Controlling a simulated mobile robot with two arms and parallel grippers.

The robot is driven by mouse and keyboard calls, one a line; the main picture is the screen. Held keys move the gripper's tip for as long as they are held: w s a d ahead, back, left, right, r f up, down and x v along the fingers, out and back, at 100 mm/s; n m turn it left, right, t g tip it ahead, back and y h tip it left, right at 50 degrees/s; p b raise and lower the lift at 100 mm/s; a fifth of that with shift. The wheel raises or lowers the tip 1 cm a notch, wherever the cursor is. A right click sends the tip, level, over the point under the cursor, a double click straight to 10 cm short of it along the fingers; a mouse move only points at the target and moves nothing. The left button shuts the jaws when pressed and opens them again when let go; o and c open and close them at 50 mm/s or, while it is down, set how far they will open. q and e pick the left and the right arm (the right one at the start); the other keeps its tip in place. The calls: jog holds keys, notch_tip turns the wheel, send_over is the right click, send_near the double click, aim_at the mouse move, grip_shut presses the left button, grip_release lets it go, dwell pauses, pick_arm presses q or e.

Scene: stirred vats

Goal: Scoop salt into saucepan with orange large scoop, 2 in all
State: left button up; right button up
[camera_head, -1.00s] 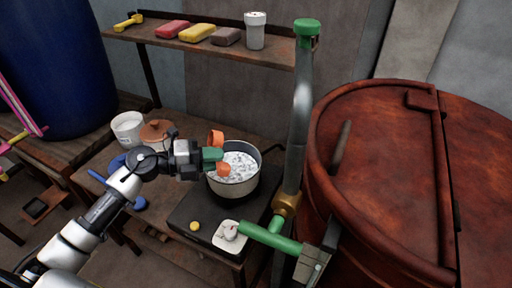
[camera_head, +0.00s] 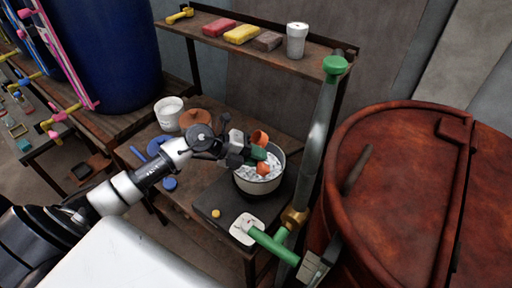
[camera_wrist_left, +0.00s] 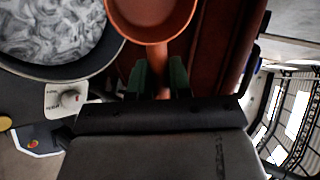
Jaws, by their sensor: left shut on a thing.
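The orange scoop (camera_head: 260,138) is in my left gripper (camera_head: 258,154), which is shut on its handle. The orange handle end (camera_head: 263,168) shows below the green fingertips. The gripper is above the saucepan (camera_head: 259,186), which holds a swirled white-grey content. In the left wrist view the scoop's bowl (camera_wrist_left: 152,14) looks empty, its handle is between the green fingers (camera_wrist_left: 160,78), and the saucepan (camera_wrist_left: 45,72) lies to the left, below. A white tub (camera_head: 168,116) with white content, perhaps the salt, stands behind left. My right gripper is not in view.
A brown lid (camera_head: 194,118) lies beside the tub. The saucepan stands on a dark hob (camera_head: 215,200) with a white switch plate (camera_head: 245,229). A metal pipe with green fittings (camera_head: 318,145) rises close right, before a large rusty vat (camera_head: 400,200). A shelf (camera_head: 275,50) runs behind.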

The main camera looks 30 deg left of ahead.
pick_arm(q)
jog(key=g+y+p, duration=0.1)
jog(key=y+p, duration=0.1)
jog(key=p, duration=0.1)
jog(key=r+g+y+p, duration=0.1)
jog(key=p, duration=0.2)
jog(key=g+y+p, duration=0.1)
jog(key=y+p, duration=0.1)
jog(key=p, duration=0.1)
jog(key=shift+w+d+r+g+y+p, duration=0.15)
jog(key=shift+w+d+g+y+p, duration=0.15)
jog(key=shift+p, duration=0.1)
jog(key=shift+g+y+p, duration=0.4)
jog(key=shift+y+p, duration=0.2)
jog(key=shift+p, duration=0.15)
jog(key=shift+d+f+g+y+p, duration=0.1)
jog(key=shift+f+g+y+p, duration=0.1)
jog(key=shift+g+y+p, duration=0.15)
jog(key=shift+f+y, duration=0.1)
jog(key=shift+y, duration=0.15)
